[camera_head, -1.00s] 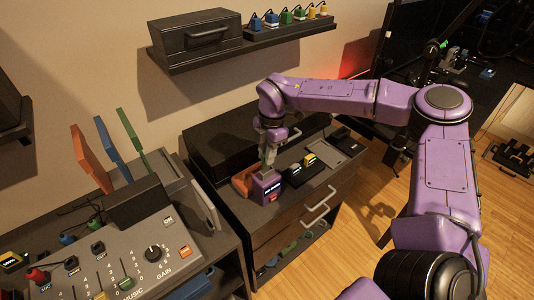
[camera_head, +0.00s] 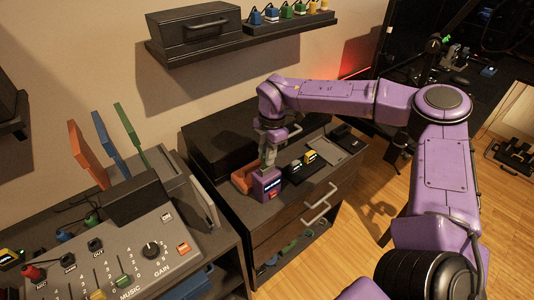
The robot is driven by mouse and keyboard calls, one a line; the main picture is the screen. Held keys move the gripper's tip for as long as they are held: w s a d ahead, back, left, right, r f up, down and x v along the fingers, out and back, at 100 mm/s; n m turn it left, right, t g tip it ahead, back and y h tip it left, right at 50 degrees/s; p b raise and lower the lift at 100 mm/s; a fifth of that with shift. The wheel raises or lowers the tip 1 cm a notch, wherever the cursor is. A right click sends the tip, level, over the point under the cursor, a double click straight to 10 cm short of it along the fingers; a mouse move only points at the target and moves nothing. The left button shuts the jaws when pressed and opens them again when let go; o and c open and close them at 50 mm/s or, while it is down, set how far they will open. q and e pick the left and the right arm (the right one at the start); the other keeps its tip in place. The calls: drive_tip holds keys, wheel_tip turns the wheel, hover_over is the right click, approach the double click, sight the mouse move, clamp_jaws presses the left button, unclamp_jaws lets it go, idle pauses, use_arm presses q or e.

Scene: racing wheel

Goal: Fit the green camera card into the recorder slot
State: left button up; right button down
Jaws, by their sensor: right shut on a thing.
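A small purple box (camera_head: 266,184), which looks like the recorder, stands on the dark cabinet with a pale label on its front. My right gripper (camera_head: 267,167) points down right over the top of this box and is shut. What it holds is almost entirely hidden between the fingertips and the box; I take it to be the green camera card. I cannot tell how deep the card sits in the slot. My left gripper is not in view.
An orange tray (camera_head: 241,179) sits just left of the purple box. A mixing console (camera_head: 130,255) stands at front left. A wall shelf (camera_head: 235,45) hangs above.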

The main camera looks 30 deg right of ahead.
drive_tip(key=shift+f+b, duration=0.6)
drive_tip(key=shift+f, duration=0.25)
drive_tip(key=c, duration=0.9)
unclamp_jaws()
drive_tip(key=shift+c, duration=0.2)
drive_tip(key=r, duration=0.3)
drive_tip(key=d+r+b, duration=0.1)
drive_tip(key=r, duration=0.6)
drive_tip(key=shift+d+r, duration=0.2)
drive_tip(key=shift+r, duration=0.05)
